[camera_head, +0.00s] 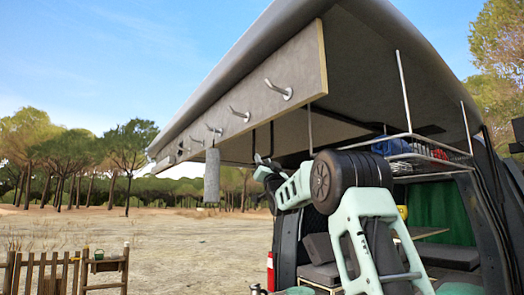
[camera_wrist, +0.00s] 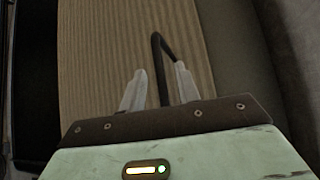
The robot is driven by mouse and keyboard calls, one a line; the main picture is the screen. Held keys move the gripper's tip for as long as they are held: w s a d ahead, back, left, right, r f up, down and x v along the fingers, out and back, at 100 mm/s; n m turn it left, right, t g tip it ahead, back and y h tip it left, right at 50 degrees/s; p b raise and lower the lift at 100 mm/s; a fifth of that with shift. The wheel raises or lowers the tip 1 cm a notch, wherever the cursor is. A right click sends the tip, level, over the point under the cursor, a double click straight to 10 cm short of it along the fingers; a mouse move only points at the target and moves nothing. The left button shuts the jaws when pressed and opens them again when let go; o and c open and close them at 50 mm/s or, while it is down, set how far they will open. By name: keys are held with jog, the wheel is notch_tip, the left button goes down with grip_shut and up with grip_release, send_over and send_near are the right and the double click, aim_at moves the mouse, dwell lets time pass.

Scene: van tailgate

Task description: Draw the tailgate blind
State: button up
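My gripper (camera_wrist: 158,85) is in the lower middle of the wrist view, its two pale fingers apart. A thin black bent bar (camera_wrist: 160,72), like a handle, rises between the fingers and bends down behind the right one. I see gaps beside the bar; whether either finger touches it I cannot tell. Behind is a tan ribbed panel (camera_wrist: 95,65); I cannot tell whether it is the blind. In the head view my gripper (camera_head: 262,160) is small, under the raised tailgate (camera_head: 230,75), near black bars (camera_head: 271,138) at its underside.
A board with several metal hooks (camera_head: 239,114) runs along the tailgate; a grey cylinder (camera_head: 212,178) hangs from it. A wire rack (camera_head: 425,150) with items hangs at right. Open ground (camera_head: 170,240) lies left.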

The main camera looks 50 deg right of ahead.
jog(key=shift+p+x, duration=0.45)
jog(key=shift+x, duration=0.6)
jog(key=shift+f, duration=0.1)
grip_shut()
